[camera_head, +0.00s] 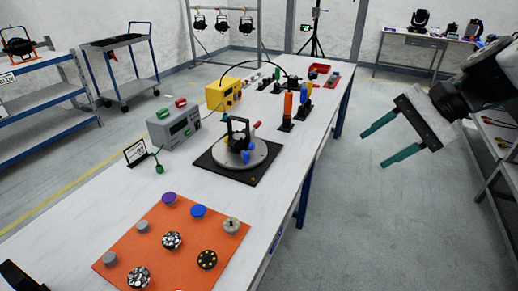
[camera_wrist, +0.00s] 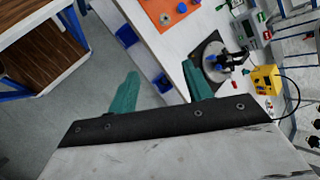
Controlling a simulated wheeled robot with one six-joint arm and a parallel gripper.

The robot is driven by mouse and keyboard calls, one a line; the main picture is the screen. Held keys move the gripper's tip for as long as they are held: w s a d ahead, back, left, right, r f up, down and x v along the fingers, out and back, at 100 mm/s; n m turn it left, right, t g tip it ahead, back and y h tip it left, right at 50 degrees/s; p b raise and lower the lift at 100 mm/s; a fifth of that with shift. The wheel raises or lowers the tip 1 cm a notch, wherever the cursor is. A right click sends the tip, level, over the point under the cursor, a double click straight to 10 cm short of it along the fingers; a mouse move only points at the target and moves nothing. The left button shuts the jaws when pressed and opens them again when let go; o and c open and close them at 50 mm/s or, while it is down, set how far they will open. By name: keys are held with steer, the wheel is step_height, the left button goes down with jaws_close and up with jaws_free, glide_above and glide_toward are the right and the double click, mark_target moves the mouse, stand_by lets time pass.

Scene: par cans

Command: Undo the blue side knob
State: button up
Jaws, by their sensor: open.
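A black yoke-like fixture (camera_head: 238,130) stands on a grey round plate (camera_head: 260,157) over a black square base (camera_head: 222,174) on the white table. A blue knob (camera_head: 246,157) shows low on its near side; a small blue spot, likely this knob (camera_wrist: 211,58), also shows in the wrist view. Red and yellow parts sit on the fixture too. My gripper (camera_head: 373,150) is open and empty, with teal fingers. It hangs to the right of the table, over the floor, well apart from the fixture. Its fingers also show in the wrist view (camera_wrist: 160,70).
An orange mat (camera_head: 128,248) with several loose knobs, one with a blue top (camera_head: 198,211), lies nearer. A grey box (camera_head: 173,124), a yellow box (camera_head: 223,94), coloured upright tools and a red tray (camera_head: 319,69) stand behind. Floor between table and right shelf is clear.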

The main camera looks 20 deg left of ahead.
steer(key=w+a+f+m+g+y, duration=0.1)
steer(key=w+a+f+m+y, duration=0.3)
steer(key=w+a, duration=0.65)
steer(key=w+a+f+m+t+y, duration=0.1)
steer(key=w+a+f+m+y, duration=0.35)
steer(key=w+a+f, duration=0.65)
steer(key=m+t+y, duration=0.1)
steer(key=m+t, duration=0.2)
steer(key=m, duration=0.3)
glide_toward(253, 147)
steer(key=shift+a, duration=0.1)
steer(key=shift+w+a+f, duration=0.15)
steer(key=shift+a+f, duration=0.05)
steer(key=shift+a, duration=0.1)
steer(key=a, duration=0.7)
steer(key=shift+w+a, duration=0.1)
steer(key=shift+w, duration=0.15)
steer(key=c, duration=1)
